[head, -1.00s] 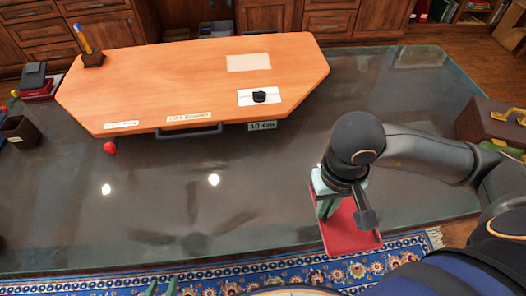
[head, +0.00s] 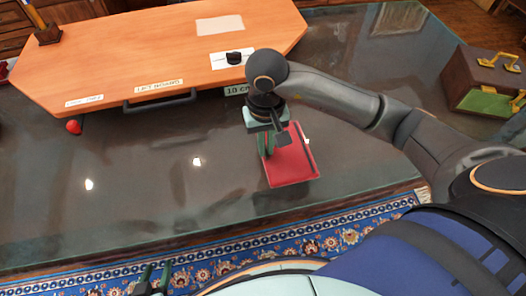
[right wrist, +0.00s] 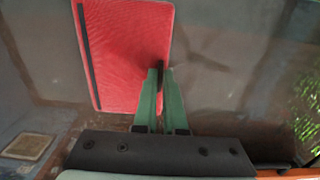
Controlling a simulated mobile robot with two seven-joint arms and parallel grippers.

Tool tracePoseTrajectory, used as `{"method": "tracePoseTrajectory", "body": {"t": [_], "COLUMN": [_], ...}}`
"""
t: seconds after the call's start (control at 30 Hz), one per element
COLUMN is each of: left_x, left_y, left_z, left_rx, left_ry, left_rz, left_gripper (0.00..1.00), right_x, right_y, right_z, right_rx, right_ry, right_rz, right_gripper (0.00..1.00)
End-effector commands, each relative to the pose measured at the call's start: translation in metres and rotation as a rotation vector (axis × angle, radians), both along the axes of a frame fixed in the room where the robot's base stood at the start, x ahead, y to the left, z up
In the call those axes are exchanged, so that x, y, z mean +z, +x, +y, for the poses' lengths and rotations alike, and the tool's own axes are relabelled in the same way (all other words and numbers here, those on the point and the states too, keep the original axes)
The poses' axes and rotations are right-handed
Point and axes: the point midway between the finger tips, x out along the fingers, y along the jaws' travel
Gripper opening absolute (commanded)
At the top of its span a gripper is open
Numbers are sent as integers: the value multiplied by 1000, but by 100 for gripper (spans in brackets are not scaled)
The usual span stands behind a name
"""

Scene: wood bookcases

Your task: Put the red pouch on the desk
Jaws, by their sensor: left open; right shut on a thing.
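The red pouch (head: 292,162) is a flat red rectangle with a dark strip along one side. In the head view it is over the front part of the dark glass-topped desk (head: 130,200). My right gripper (head: 266,150) is shut on the pouch's left edge; in the right wrist view the green fingers (right wrist: 163,70) meet at the edge of the pouch (right wrist: 125,50). I cannot tell whether the pouch touches the glass. My left gripper (head: 152,280) is open and empty at the bottom of the head view, over the rug in front of the desk.
A wooden board (head: 150,50) with labels and a dark handle (head: 160,103) takes up the back of the desk. A red knob (head: 74,127) is at its front left. A brown case (head: 485,80) is at the right. The front left of the desk is clear.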

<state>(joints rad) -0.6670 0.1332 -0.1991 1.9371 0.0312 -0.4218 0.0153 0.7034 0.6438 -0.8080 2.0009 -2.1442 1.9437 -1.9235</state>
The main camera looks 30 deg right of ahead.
Motion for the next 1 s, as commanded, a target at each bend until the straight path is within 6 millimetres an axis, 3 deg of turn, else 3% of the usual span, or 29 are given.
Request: {"method": "tracePoseTrajectory", "body": {"t": [0.4, 0.83, 0.87, 1.0], "left_x": [-1, -8, -6, -4], "left_y": [-2, -4, -4, -3], "left_z": [3, 3, 3, 1], "left_rx": [4, 3, 2, 0], "left_ry": [6, 6, 5, 3], "left_rz": [8, 11, 12, 9], "left_gripper": [50, 50, 50, 50], "right_x": [-39, -47, -45, -45], "right_y": [9, 10, 10, 10], "right_z": [3, 2, 2, 2], "right_rx": [1, 1, 1, 1], "right_ry": [1, -1, 0, 0], "right_rz": [2, -3, -2, -2], "right_gripper": [0, 0, 12, 27]}}
